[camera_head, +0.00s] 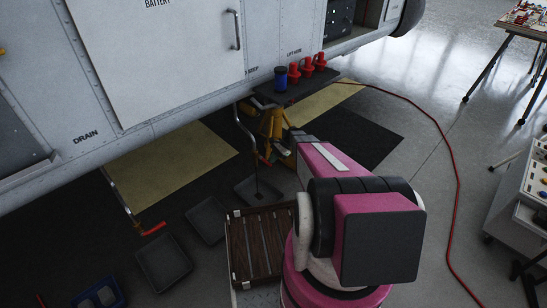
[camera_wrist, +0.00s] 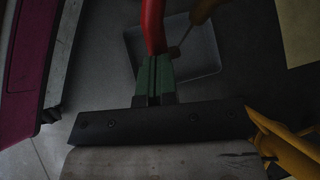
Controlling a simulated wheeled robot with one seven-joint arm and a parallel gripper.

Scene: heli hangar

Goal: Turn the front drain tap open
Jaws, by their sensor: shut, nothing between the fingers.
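Two drain pipes with red tap levers hang below the aircraft's side. One red lever (camera_head: 153,229) is at lower left, under the DRAIN lettering. The other red lever (camera_head: 264,159) is on the bent pipe (camera_head: 245,130) near the yellow jack. My gripper (camera_head: 281,150) is just right of this second lever. In the wrist view a red lever (camera_wrist: 152,25) runs down to the green fingertips (camera_wrist: 154,60). The fingers are shut with nothing between them. I cannot tell whether they touch the lever. A brass-coloured pipe end (camera_wrist: 203,12) shows beside it.
A grey tray (camera_head: 258,190) lies below the second tap; more trays (camera_head: 163,262) lie left. A yellow jack (camera_head: 272,122) stands close behind my gripper. A slatted wooden platform (camera_head: 258,245) is beside my arm. A red hose (camera_head: 456,190) crosses the floor at right.

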